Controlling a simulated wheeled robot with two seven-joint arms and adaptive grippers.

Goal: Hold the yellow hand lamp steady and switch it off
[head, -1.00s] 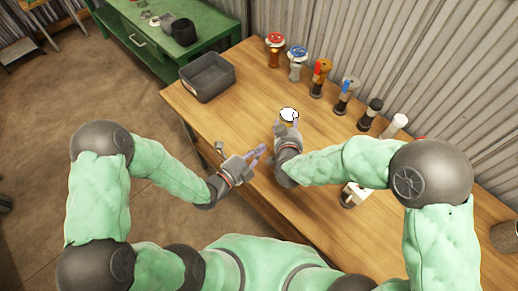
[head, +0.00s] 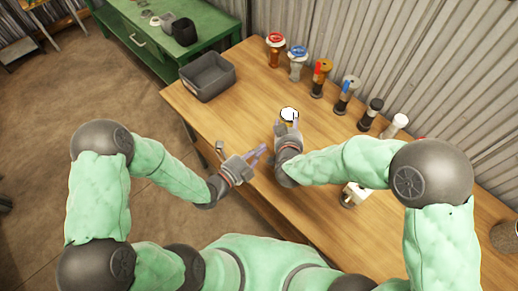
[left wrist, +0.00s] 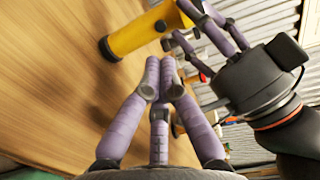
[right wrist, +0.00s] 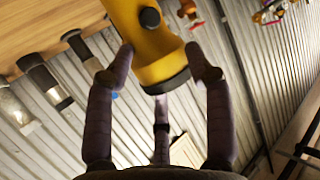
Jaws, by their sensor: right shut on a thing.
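The yellow hand lamp is held above the bench; its bright white round face (head: 288,114) points up in the head view. My right gripper (head: 289,125) is shut around its body. In the right wrist view, the yellow body (right wrist: 140,40) sits between the fingers, with a round black knob (right wrist: 150,18) on its side and a dark band at its lower end. The left wrist view shows the lamp (left wrist: 145,33) at the top, tilted, with a black knob (left wrist: 160,25). My left gripper (head: 262,154) is apart from the lamp, at the bench edge, its fingertips together and empty.
Several valves and pipe fittings stand in a row along the bench's back, including a red-wheeled one (head: 275,40) and a blue-wheeled one (head: 297,55). A grey bin (head: 208,76) sits at the far left corner. The wooden bench (head: 240,115) is clear between bin and lamp.

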